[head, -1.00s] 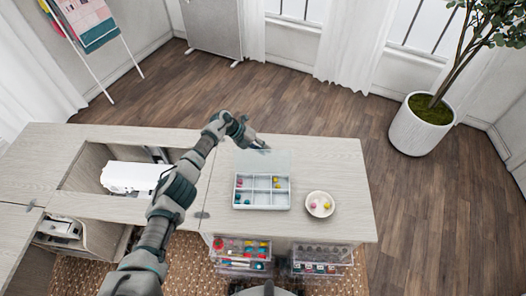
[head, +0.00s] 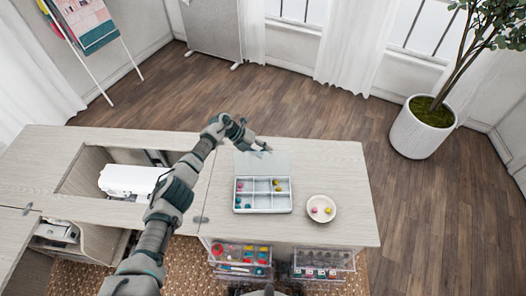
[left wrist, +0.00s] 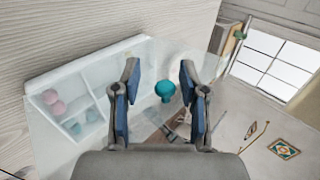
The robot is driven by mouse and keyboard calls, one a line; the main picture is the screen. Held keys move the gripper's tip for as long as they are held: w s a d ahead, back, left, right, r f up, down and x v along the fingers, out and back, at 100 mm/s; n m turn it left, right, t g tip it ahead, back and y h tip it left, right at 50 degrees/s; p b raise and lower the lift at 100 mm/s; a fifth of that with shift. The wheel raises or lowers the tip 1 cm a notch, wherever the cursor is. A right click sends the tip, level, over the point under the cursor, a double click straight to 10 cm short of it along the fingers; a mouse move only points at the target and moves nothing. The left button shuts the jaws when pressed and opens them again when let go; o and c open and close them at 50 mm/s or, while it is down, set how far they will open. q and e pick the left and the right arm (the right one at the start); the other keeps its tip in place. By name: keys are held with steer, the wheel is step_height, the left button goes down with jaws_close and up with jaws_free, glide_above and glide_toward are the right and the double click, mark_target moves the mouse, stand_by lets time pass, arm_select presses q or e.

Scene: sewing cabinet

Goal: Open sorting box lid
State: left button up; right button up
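The sorting box (head: 264,211) is a white tray with six compartments on the wooden tabletop, holding a few small coloured pieces. Its pale see-through lid (head: 275,165) is raised and leans back from the box's far edge. My left gripper (head: 262,147) is at the lid's far edge, fingers pointing right. In the left wrist view, its two blue-padded fingers (left wrist: 158,92) are spread apart. The see-through lid (left wrist: 75,125) spreads beside and behind them, and the box (left wrist: 95,72) is at left. I cannot tell whether the fingers touch the lid. My right gripper is not in view.
A small round dish (head: 321,219) with coloured pieces stands right of the box. A white sewing machine (head: 128,180) sits in the cabinet opening at left. Clear drawers (head: 322,260) are below the front edge. The tabletop's right end is clear.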

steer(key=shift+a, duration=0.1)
arm_select(q)
steer(key=shift+r, duration=0.15)
steer(key=v, duration=1.1)
steer(key=shift+a+r, duration=0.15)
steer(key=shift+a, duration=0.25)
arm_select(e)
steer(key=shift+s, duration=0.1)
arm_select(q)
steer(key=shift+w, duration=0.1)
